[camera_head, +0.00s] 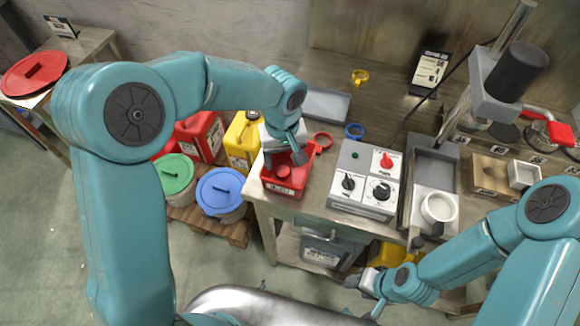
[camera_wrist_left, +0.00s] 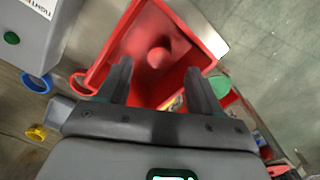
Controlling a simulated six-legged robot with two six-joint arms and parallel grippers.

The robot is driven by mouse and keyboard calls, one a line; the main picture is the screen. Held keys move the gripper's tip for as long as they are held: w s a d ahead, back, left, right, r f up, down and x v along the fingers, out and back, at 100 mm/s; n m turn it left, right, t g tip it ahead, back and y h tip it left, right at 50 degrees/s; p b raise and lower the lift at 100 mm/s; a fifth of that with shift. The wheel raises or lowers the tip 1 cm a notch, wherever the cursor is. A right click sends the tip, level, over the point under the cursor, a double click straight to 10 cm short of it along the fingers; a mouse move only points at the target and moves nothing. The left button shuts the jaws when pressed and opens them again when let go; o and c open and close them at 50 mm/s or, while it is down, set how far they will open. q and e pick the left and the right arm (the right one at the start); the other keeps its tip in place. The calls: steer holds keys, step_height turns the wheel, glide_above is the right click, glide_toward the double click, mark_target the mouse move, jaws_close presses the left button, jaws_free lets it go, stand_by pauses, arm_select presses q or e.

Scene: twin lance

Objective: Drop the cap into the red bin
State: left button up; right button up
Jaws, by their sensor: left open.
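The red bin (camera_head: 288,186) is an open tray at the left front corner of the workbench, with a label on its front. A small round red piece (camera_head: 283,172), which looks like the cap, is inside the bin. In the left wrist view the cap (camera_wrist_left: 159,57) shows against the red floor of the bin (camera_wrist_left: 122,52). My left gripper (camera_head: 285,158) is over the bin, pointing down, with its fingers apart and nothing between them. The cap lies beyond its fingertips. My right gripper (camera_head: 366,290) is low in front of the bench; its fingers are too small to read.
Red (camera_head: 322,140), blue (camera_head: 354,131) and yellow (camera_head: 360,77) rings lie on the workbench behind the bin. A control box (camera_head: 362,205) with knobs stands right of it. A press (camera_head: 495,90) stands farther right. Lidded buckets (camera_head: 222,190) and jerrycans (camera_head: 243,140) stand left of the bench.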

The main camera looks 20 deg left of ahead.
arm_select(q)
step_height(320, 180, up, 16)
stand_by(0.3)
steer(key=shift+w, duration=0.1)
stand_by(0.4)
